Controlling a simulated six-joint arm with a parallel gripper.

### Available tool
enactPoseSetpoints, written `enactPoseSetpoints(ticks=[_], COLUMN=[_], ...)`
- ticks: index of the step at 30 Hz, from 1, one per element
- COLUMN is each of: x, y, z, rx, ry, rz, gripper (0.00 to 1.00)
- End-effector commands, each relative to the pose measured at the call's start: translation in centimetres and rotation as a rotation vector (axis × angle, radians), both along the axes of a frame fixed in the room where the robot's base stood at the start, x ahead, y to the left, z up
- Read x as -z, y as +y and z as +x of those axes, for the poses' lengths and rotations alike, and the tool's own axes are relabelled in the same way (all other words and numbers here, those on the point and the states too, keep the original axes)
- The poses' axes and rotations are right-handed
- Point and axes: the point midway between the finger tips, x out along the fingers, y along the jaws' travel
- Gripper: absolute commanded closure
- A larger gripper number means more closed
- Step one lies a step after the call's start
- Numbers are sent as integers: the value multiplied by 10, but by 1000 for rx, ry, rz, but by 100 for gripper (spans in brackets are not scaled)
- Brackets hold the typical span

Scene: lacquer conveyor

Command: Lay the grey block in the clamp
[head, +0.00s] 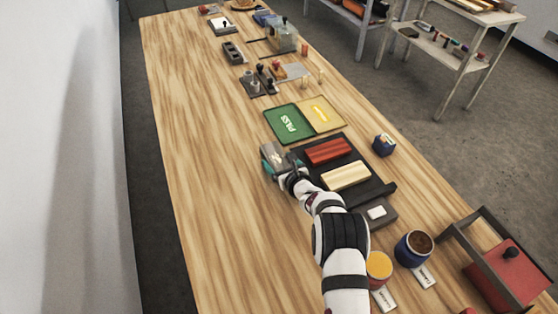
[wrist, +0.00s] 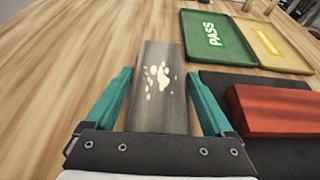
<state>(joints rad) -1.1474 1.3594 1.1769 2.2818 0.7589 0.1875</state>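The grey block (wrist: 158,112) shows in the wrist view as a long dull-grey piece with cream patches on its top. It lies lengthwise between my gripper's (wrist: 160,74) two teal fingers, whose tips are close to its long sides. I cannot tell whether the fingers press on it or whether it is off the table; its near end meets the dark palm. In the head view the grey block (head: 273,153) is small and partly covered by my gripper (head: 268,159), just left of the black tray. I cannot pick out the clamp with certainty.
The black tray (head: 387,188) holds a red block (head: 328,151) and a cream block (head: 346,176). A green PASS tray (head: 284,123) and a yellow tray (head: 321,115) lie beyond. A black-knobbed fixture (head: 259,83) stands farther off. Bare wood lies to the left.

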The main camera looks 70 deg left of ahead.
Motion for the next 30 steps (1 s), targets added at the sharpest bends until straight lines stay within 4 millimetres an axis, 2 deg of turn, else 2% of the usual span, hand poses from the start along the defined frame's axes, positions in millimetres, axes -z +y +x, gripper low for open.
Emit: enactPoseSetpoints(ticks=[11,14,24,30], x=[-5,-10,-41,-49], y=[-2,-15,-90,-110], z=[0,1,0,0], rx=[0,0,3,0], ry=[1,1,1,0], rz=[-1,-2,-1,0], gripper=[0,0,0,0])
